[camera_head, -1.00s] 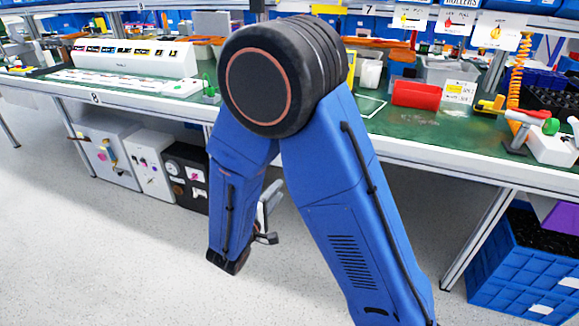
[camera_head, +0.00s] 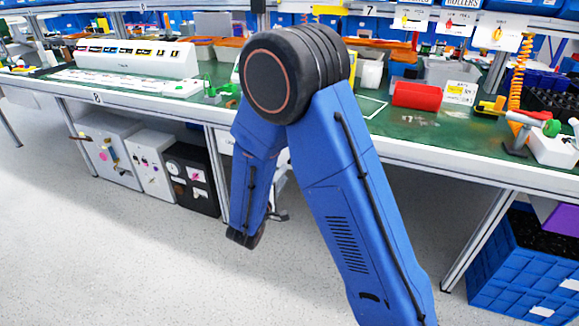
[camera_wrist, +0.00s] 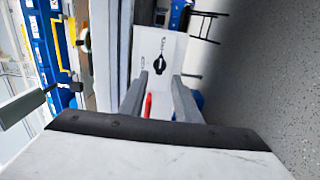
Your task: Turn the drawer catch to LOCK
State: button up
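In the wrist view a black knob (camera_wrist: 158,62) sits on a white panel (camera_wrist: 172,45), with small dark markings beside it. It looks like the drawer catch; the markings are too small to read. My gripper (camera_wrist: 160,79) is open, its two grey fingers apart and pointing toward the panel. The knob shows between and beyond the fingertips, apart from them. In the head view my gripper is mostly hidden behind my blue arm, and I cannot pick out the catch there.
The workbench (camera_head: 425,160) runs across the head view. Under it stand a white cabinet (camera_head: 112,150) and a black box (camera_head: 190,180) at left, and blue crates (camera_head: 520,270) at right. A red object (camera_wrist: 147,106) shows between the fingers in the wrist view. The floor in front is clear.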

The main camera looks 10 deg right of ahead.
aim_at(291, 163)
jog(key=x, duration=0.7)
jog(key=shift+w+d, duration=0.1)
grip_shut()
